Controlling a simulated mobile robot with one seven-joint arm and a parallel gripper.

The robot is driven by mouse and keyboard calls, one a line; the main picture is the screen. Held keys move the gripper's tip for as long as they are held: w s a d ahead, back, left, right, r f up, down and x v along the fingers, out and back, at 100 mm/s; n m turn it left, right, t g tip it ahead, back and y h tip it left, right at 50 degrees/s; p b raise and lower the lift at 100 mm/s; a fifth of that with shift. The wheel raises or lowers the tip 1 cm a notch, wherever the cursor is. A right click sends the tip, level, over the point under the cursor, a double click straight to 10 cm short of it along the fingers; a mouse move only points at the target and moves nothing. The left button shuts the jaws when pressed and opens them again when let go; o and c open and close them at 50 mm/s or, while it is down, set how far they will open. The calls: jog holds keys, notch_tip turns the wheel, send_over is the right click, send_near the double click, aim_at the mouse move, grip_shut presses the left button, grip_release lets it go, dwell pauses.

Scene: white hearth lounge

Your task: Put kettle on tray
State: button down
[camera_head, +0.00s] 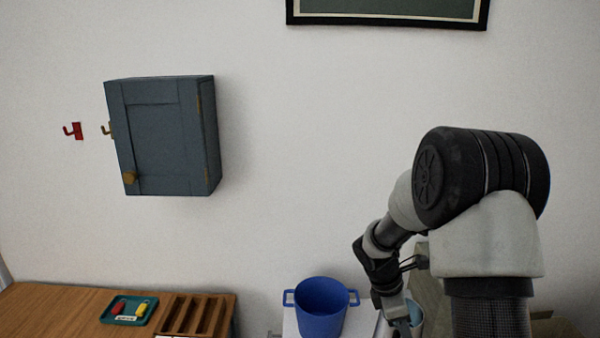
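A small teal tray (127,311) lies on the wooden table at the lower left. It holds a red item (118,307) and a yellow item (142,305), with a white label at its front. No clear kettle shows in this view. A pale blue rounded thing (416,313) is partly hidden behind my gripper, and I cannot tell what it is. My gripper (401,331) points down at the bottom edge, right of the blue pot. Its fingertips are cut off or hidden, so its opening does not show.
A blue two-handled pot (321,308) stands on a white surface. A slotted wooden rack (196,315) is right of the tray. A grey-blue wall cabinet (160,137), a red hook (74,130) and a framed picture (388,12) are on the wall. A greenish-brown thing (428,300) is behind my arm.

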jog(key=s+a+r+m+g+y, duration=0.1)
jog(key=s+a+m+g+y, duration=0.3)
jog(key=a+m, duration=0.7)
jog(key=m, duration=0.6)
jog(key=shift+s+r+y, duration=0.3)
jog(key=shift+s, duration=0.05)
